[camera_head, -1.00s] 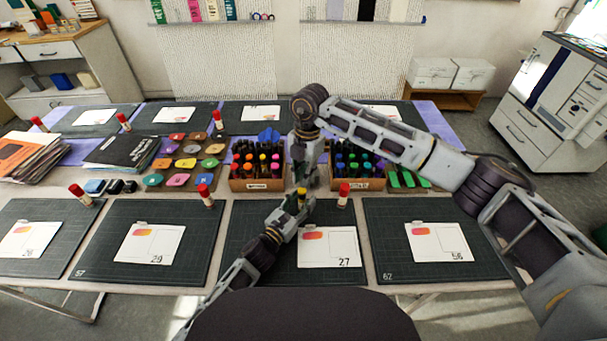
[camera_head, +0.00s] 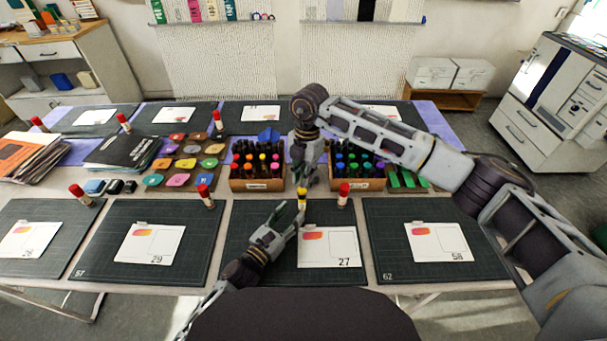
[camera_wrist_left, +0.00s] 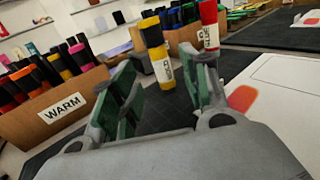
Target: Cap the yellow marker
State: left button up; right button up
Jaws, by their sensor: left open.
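The yellow marker (camera_head: 302,193) stands roughly upright at the top edge of the mat numbered 27. My left gripper (camera_head: 291,212) is open and empty, just left of and below the marker. Its fingers (camera_wrist_left: 160,92) show apart in the wrist view, with the marker beyond them. My right gripper (camera_head: 304,180) points down close above the marker. Its fingertips are too small to read.
A red-capped stick (camera_head: 343,195) stands close right of the marker. The warm marker box (camera_head: 257,184) and another marker box (camera_head: 358,184) stand behind. A white card (camera_head: 328,248) lies on the mat (camera_head: 245,212). The mat's lower left is partly covered by my left arm.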

aim_at(302, 192)
pick_arm(q)
jog(key=shift+v, duration=2.6)
jog(key=shift+f+b, duration=0.3)
pick_arm(e)
jog(key=shift+f, duration=0.5)
